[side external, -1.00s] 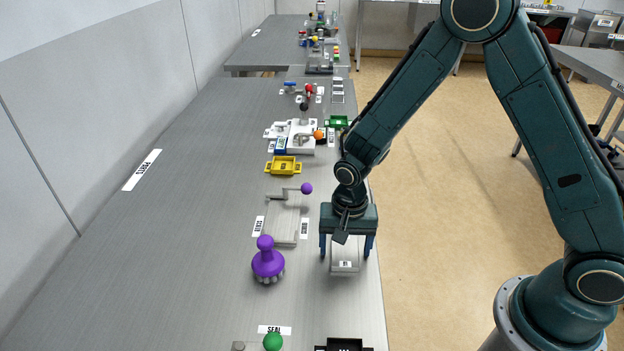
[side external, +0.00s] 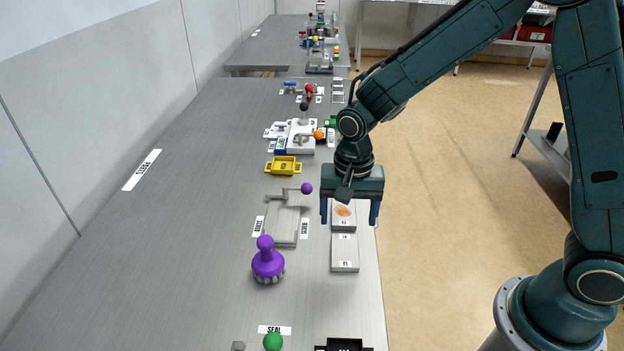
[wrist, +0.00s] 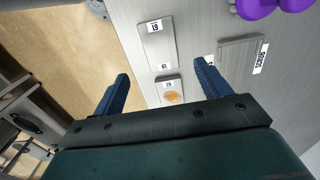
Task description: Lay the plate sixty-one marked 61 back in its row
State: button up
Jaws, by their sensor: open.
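A pale plate (side external: 345,252) lies flat on the bench near its right edge. The wrist view shows this plate (wrist: 159,46) with a tag reading 61 at its outer end and a small marking at the other. A second pale plate with an orange-brown patch (side external: 343,211) lies just behind it in line; the patch also shows in the wrist view (wrist: 172,97). My gripper (side external: 349,220) is open and empty, raised above the patched plate. Its two blue fingers (wrist: 161,72) stand wide apart, with nothing between them held. The patched plate is partly hidden by my gripper.
A yellow tray (side external: 284,166) lies farther back, a black tray (side external: 344,346) in front.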

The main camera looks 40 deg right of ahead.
notch_tip(320, 180, up, 3)
jog(key=shift+f, duration=0.1)
dwell(0.7)
jog(key=s+d+r+n+t, duration=0.4)
jog(key=s+r, duration=0.4)
jog(key=r, duration=0.5)
jog(key=s+d+r+n, duration=0.2)
jog(key=s, duration=0.4)
jog(key=s+d+r+n+t, duration=0.1)
jog(key=s+d+n, duration=0.1)
jog(key=s, duration=0.3)
jog(key=shift+s+d+r+n+t, duration=0.3)
jog(key=shift+s+r+n, duration=0.1)
jog(key=shift+n, duration=0.1)
jog(key=shift+w, duration=0.1)
